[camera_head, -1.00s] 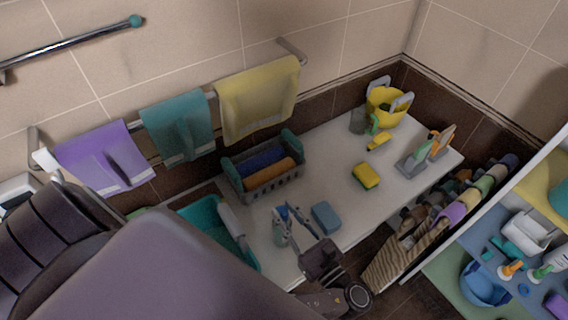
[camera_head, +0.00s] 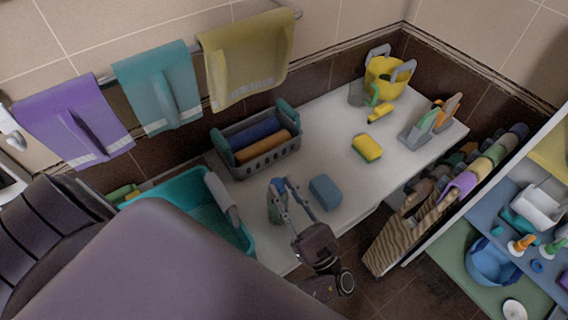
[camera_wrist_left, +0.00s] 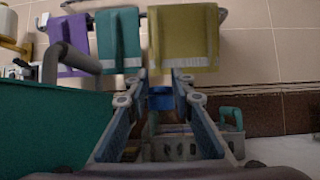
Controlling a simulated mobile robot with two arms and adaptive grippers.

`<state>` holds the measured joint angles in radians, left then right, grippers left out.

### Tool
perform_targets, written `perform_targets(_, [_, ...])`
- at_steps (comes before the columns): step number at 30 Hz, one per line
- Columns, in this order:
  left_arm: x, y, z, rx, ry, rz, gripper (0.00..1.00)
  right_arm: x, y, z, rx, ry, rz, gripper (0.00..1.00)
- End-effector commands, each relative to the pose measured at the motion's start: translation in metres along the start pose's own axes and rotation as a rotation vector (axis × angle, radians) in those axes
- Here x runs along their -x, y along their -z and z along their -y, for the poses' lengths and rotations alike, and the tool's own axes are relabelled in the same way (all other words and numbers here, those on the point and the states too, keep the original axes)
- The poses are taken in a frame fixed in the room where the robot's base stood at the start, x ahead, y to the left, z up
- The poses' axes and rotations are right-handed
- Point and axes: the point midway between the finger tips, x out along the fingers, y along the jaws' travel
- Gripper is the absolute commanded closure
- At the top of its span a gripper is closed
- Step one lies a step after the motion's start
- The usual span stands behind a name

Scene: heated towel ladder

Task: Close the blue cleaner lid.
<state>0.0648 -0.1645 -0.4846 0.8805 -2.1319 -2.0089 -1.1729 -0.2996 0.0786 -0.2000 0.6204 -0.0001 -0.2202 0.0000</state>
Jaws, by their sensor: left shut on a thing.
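My left gripper (camera_head: 284,187) is over the front edge of the white bench, with its fingers pointing away from me. A small blue piece (camera_wrist_left: 160,98), which looks like the cleaner's lid, sits between its fingertips in the left wrist view, and the fingers are shut on it. A grey-green bottle body (camera_head: 274,209), probably the blue cleaner, shows just left of the fingers in the head view. The fingers partly hide it, and I cannot tell whether the lid is seated. My right gripper is in neither view.
A blue sponge (camera_head: 325,192) lies close right of the gripper. A teal tub (camera_head: 190,193) is on the left, and a grey basket (camera_head: 262,167) with rolled cloths is behind. A yellow sponge (camera_head: 367,147) and yellow bucket (camera_head: 384,75) stand farther right. The bench between is clear.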

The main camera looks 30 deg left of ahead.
Motion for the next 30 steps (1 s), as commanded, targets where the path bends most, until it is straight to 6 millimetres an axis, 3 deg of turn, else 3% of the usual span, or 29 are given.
perform_targets(2, [0.001,0.001,-0.001,-0.004,0.002,-0.005,1.00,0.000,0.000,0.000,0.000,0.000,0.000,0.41])
perform_targets(3, [0.001,0.001,-0.001,-0.004,0.002,-0.005,0.74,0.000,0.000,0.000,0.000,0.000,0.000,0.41])
perform_targets(4, [0.001,0.001,-0.001,-0.004,0.002,-0.005,0.70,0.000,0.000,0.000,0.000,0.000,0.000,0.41])
perform_targets(17, [-0.003,-0.004,0.000,0.000,0.001,-0.003,0.70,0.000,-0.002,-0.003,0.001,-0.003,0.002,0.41])
perform_targets(30, [-0.033,-0.051,-0.001,0.001,0.000,-0.004,0.70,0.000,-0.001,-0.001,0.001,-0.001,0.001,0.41])
